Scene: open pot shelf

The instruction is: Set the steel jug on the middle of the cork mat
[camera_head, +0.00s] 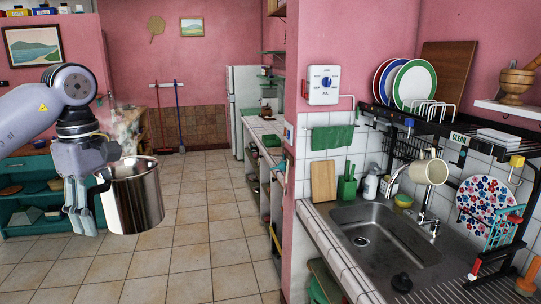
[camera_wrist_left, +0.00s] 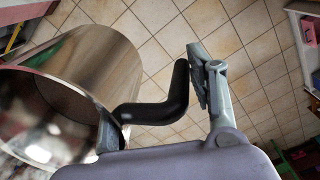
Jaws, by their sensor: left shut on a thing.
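The steel jug (camera_head: 135,197) is a shiny cylinder with an open top, held in the air at the left of the head view, close to upright. My left gripper (camera_head: 88,212) is at its left side, shut on its handle. In the left wrist view the jug (camera_wrist_left: 75,75) fills the left side, and its black bent handle (camera_wrist_left: 165,105) reaches to the gripper finger (camera_wrist_left: 208,85). The exact grip on the handle is partly hidden. I cannot make out the cork mat in either view. My right gripper is not in view.
A teal shelf (camera_head: 28,190) stands behind my left arm. Tiled floor (camera_head: 190,240) lies clear in the middle.

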